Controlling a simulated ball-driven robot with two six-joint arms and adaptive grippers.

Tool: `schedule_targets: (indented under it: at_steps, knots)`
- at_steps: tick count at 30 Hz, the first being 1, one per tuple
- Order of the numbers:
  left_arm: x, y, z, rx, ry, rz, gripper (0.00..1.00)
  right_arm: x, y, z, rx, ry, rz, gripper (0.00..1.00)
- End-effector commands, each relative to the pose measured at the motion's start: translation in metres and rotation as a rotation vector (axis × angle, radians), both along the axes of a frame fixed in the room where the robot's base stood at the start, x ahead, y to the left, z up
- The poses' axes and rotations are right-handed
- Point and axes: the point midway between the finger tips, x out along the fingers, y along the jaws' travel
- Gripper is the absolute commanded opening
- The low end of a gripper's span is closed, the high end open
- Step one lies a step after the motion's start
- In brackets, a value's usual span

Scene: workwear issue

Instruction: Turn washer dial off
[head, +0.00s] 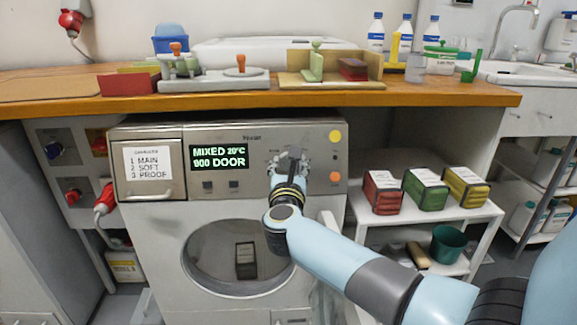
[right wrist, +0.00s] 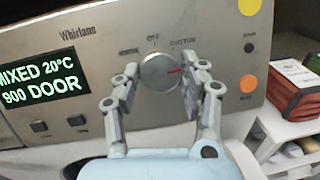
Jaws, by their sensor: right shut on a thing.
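The washer (head: 236,225) stands under the wooden counter. Its display (head: 218,157) reads "MIXED 20°C 900 DOOR". The round silver dial (right wrist: 160,72) is on the front panel, with "OFF" printed above it and other labels to the upper left and upper right. The dial's red mark points to the right, away from "OFF". My right gripper (right wrist: 159,75) is shut on the dial, one finger on each side. In the head view my right gripper (head: 291,157) hides the dial. My left gripper is out of view.
The wooden counter (head: 430,98) overhangs the panel just above. A yellow button (head: 335,136) and an orange button (head: 335,177) lie right of the dial. A white shelf (head: 440,222) with red, green and yellow bundles stands to the right.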

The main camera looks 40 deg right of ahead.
Motion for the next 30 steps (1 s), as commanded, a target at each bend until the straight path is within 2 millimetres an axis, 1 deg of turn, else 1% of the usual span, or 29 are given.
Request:
schedule_targets:
  at_steps: [5, 14, 23, 30]
  knots:
    - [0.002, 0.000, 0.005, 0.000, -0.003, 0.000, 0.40, -0.001, -0.001, 0.001, -0.078, 0.066, 0.032, 0.11]
    - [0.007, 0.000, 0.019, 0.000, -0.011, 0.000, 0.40, -0.002, -0.002, 0.002, -0.275, 0.233, 0.115, 0.11]
    - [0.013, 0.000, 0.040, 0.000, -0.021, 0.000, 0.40, -0.002, -0.003, 0.003, -0.484, 0.409, 0.202, 0.11]
    - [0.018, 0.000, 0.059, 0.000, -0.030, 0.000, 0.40, -0.003, -0.003, 0.004, -0.650, 0.549, 0.271, 0.11]
